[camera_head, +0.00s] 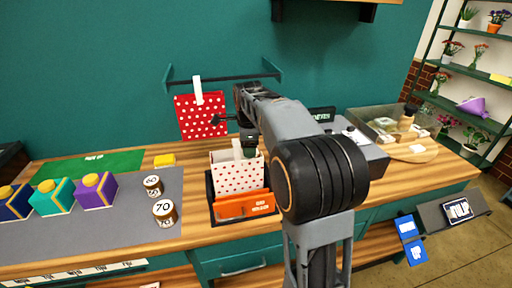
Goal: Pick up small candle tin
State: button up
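Two round tins with white labels and dark numbers stand upright on the grey mat. The smaller-looking candle tin (152,186) is farther back; its number is hard to read. The larger-looking tin (164,212) in front of it reads 70. My gripper (240,132) is to the right of both tins and apart from them, above the holder with the dotted cards. My arm partly hides it, and its fingers are too small and dark to tell whether they are open or shut.
Purple, teal and navy boxes (96,191) with yellow tops stand left of the tins on the grey mat (120,228). A black holder (210,190) with dotted cards and an orange front stands right. A red dotted bag (201,117) hangs behind. A clear bin (385,122) is far right.

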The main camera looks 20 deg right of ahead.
jog(key=c, duration=0.8)
